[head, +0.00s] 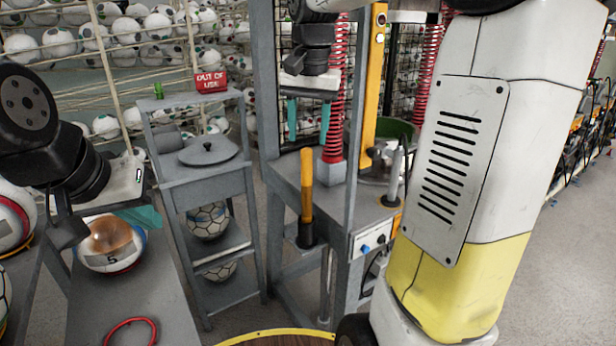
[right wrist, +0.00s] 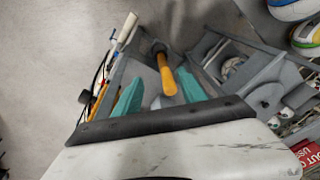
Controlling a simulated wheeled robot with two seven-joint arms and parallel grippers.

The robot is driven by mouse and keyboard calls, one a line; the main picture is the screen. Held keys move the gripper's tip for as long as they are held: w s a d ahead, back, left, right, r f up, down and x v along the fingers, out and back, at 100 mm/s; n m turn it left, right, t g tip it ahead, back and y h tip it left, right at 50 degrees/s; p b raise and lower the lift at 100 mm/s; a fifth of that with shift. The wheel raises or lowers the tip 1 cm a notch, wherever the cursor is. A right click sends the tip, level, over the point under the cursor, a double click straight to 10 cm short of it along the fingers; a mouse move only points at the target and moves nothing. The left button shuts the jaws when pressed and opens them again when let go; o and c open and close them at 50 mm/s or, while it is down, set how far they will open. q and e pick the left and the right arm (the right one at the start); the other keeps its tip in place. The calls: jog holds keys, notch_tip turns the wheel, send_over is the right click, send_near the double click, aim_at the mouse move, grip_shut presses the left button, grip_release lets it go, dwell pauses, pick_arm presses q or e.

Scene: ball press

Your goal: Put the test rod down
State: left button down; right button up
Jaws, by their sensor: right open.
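The test rod (head: 307,188) is an orange-yellow bar standing upright with its lower end in a dark holder (head: 306,236) on the side of the grey press stand. My right gripper (head: 308,120) is open above the rod, its teal fingers apart with nothing between them. In the right wrist view the rod (right wrist: 166,76) lies beyond and between the open fingers, apart from them. My left gripper (head: 140,216) is at the far left, close to a brown-and-white ball (head: 108,245); its finger opening is not clear.
A grey shelf cart (head: 205,172) with a round lid (head: 208,151) and a red "out of use" sign (head: 211,81) stands left of the press. A red ring (head: 130,331) lies on the bench at lower left. Ball racks fill the back. My arm covers much of the right side.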

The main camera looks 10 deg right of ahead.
jog(key=s+f+n+t+y, duration=0.1)
jog(key=s+f+n+t, duration=0.1)
jog(key=s, duration=0.6)
jog(key=s+f+n+t+y, duration=0.1)
jog(key=s+f+n+t, duration=0.1)
jog(key=s, duration=0.7)
jog(key=shift+a+f+n, duration=0.45)
jog(key=shift+f+n, duration=0.15)
jog(key=shift+f, duration=0.15)
